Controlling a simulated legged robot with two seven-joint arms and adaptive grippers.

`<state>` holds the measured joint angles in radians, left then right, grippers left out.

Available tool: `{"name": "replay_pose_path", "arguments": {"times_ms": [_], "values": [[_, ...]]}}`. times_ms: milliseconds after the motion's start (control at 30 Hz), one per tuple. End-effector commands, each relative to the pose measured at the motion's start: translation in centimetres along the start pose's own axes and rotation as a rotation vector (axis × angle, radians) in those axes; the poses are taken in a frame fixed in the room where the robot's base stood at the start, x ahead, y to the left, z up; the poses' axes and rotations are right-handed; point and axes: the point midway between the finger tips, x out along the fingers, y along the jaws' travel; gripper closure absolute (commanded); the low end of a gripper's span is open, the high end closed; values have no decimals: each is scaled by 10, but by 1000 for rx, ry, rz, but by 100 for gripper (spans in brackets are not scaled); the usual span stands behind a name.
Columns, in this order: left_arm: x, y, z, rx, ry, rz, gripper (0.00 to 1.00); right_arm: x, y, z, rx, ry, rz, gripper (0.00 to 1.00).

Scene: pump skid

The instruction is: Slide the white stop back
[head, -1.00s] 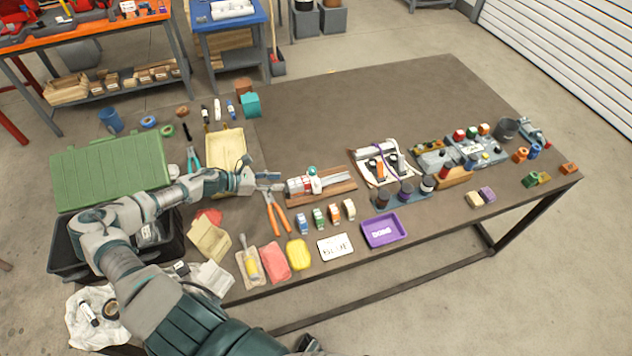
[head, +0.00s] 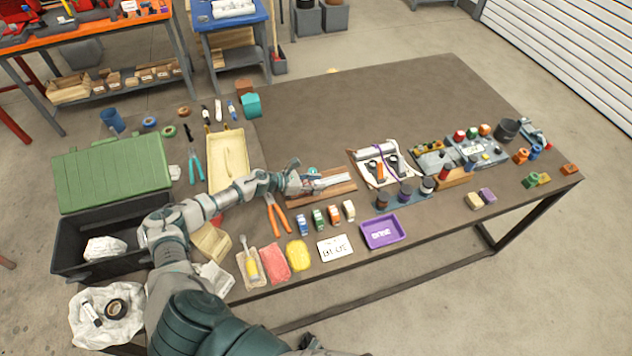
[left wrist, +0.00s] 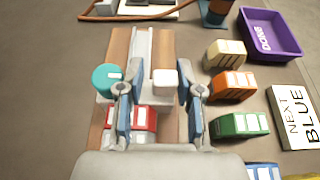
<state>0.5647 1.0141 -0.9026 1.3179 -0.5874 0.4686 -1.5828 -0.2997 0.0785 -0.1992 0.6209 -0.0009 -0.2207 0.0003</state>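The slide fixture is a wooden board (head: 338,188) with a grey metal rail (left wrist: 141,48) along it. In the left wrist view a small white block (left wrist: 165,79), which looks like the white stop, sits on the carriage at the rail's near end. A teal round knob (left wrist: 106,78) is left of it, and red-and-white blocks (left wrist: 143,117) are nearer me. My left gripper (left wrist: 157,92) is open over the carriage, its fingers apart on either side. The white block shows between the fingertips; I cannot tell whether either finger touches it.
Several small coloured boxes (left wrist: 238,124), a printed card (left wrist: 295,115) and a purple tray (left wrist: 268,35) lie right of the board in the wrist view. Orange-handled pliers (head: 276,214) lie near the gripper. The table's far middle (head: 380,100) is clear.

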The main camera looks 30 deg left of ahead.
Motion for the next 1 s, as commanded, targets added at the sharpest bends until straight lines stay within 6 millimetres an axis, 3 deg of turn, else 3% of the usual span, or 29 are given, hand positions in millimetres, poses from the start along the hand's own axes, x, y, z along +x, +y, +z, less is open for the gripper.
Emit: {"name": "replay_pose_path", "arguments": {"times_ms": [167,300,567,900,1000], "values": [[1,-2,1,2,1,0,65,0,-2,0,1,0,-2,60],[1,-1,1,2,0,0,100,0,-1,0,1,0,-2,60],[3,0,2,0,-3,-2,100,1,0,0,0,0,0,60],[71,1,29,-1,-5,-1,100,12,0,4,-1,-11,0,60],[83,1,34,-1,-2,1,100,13,0,-3,-1,-3,0,60]]}}
